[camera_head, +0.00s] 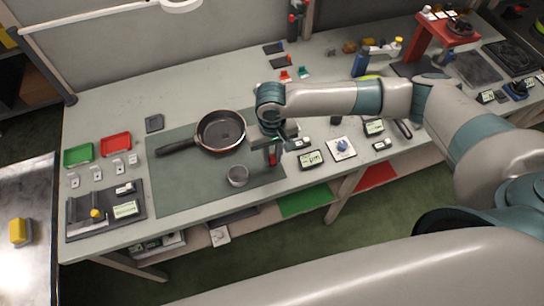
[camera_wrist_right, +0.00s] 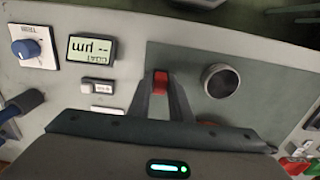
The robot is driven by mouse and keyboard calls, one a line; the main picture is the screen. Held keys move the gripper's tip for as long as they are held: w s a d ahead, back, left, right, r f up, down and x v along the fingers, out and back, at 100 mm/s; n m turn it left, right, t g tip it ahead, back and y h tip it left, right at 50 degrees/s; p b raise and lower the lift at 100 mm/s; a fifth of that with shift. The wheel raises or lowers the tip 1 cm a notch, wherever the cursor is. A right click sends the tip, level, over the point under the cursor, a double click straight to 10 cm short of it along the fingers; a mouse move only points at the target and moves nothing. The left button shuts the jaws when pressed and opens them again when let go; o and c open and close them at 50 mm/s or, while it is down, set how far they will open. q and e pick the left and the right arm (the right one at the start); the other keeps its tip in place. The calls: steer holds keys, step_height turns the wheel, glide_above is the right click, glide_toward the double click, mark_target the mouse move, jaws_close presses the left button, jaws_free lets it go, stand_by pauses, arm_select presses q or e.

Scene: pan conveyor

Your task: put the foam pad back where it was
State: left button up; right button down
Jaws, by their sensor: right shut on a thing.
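My right gripper (camera_head: 272,158) points down over the right part of the grey-green mat (camera_head: 190,184). It is shut on a small red block, which also shows between the fingertips in the right wrist view (camera_wrist_right: 160,83). I cannot tell for sure whether this block is the foam pad. A small dark square pad (camera_head: 154,123) lies on the bench left of the mat. A round metal cup (camera_head: 238,176) stands on the mat, left of the gripper and apart from it; the right wrist view shows it too (camera_wrist_right: 220,80). My left gripper is not in view.
A black frying pan (camera_head: 220,131) lies on the mat behind the cup. A display (camera_head: 311,159) and a blue-knob box (camera_head: 342,148) stand right of the gripper. Green (camera_head: 78,155) and red (camera_head: 116,144) trays sit at the left. The mat's front left is clear.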

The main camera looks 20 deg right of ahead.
mark_target(272, 156)
steer(key=shift+f, duration=0.9)
steer(key=shift+f, duration=0.15)
steer(key=c, duration=1.6)
jaws_free()
steer(key=shift+r, duration=0.75)
step_height(272, 156, up, 9)
steer(key=b, duration=0.3)
steer(key=shift+r, duration=0.95)
